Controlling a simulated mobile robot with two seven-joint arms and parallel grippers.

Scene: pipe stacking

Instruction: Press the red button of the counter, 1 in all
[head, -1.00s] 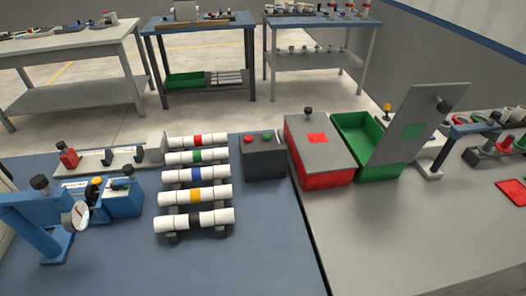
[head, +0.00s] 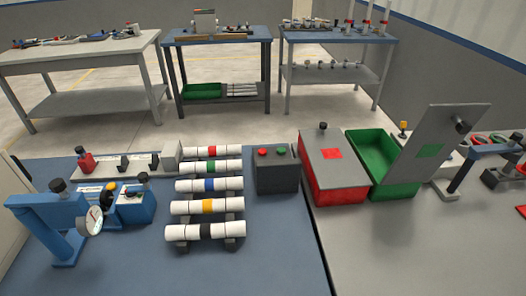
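The counter (head: 277,176) is a dark grey box on the blue bench, right of the pipe rack. Its sloped top carries a red button (head: 262,153) on the left and a green button (head: 281,151) on the right. Both buttons are unobstructed. Neither of my grippers shows in the head view, so their state is hidden.
White pipes with coloured bands (head: 209,186) lie on a rack left of the counter. A red bin (head: 340,190) with a grey lid and an open green bin (head: 400,189) stand to its right. A blue gauge stand (head: 50,218) is at left. The bench front is clear.

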